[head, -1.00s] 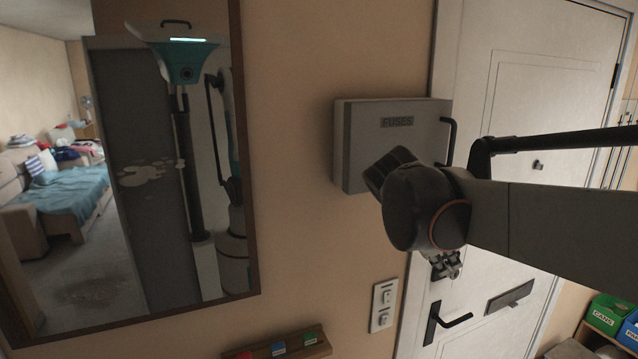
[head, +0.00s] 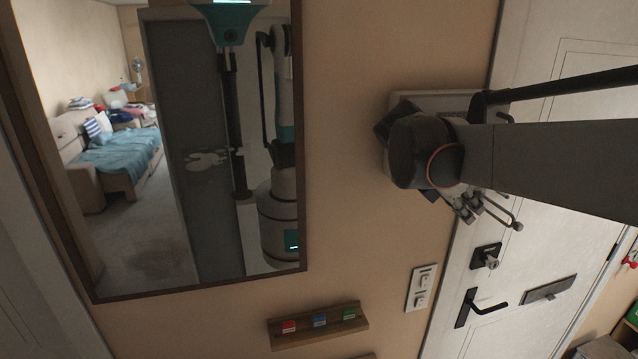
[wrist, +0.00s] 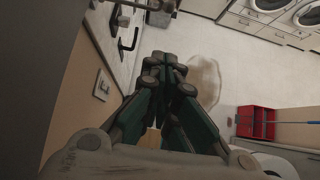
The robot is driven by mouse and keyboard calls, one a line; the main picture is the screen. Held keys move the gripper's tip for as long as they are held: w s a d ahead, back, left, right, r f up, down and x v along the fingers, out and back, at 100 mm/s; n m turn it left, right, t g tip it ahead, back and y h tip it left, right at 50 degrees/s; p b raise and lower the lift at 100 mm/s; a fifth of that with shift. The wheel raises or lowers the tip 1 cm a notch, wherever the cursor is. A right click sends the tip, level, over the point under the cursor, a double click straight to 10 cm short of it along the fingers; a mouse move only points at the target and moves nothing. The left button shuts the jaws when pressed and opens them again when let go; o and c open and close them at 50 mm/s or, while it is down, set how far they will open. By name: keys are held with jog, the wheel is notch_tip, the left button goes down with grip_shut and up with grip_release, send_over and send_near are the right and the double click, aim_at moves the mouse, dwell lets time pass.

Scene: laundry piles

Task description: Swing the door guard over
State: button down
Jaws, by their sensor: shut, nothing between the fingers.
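The door guard (head: 497,207) is a metal bar with a rounded end, on the door side just below my arm in the head view. Its upper part is hidden behind my wrist. The white door (head: 545,215) appears closed.
The door has a lock with a key (head: 487,257) and a black lever handle (head: 482,306). A fuse box (head: 440,100) is partly hidden behind my arm. A mirror (head: 303,200), a switch plate (head: 421,288) and a small wooden rack (head: 330,337) are on the wall. A red crate (wrist: 256,122) stands on the floor.

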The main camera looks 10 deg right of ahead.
jog(key=d+r+p+x, duration=0.1)
jog(key=d+r+x, duration=0.1)
jog(key=x, duration=1)
jog(key=shift+p, duration=0.35)
jog(key=shift+d, duration=0.15)
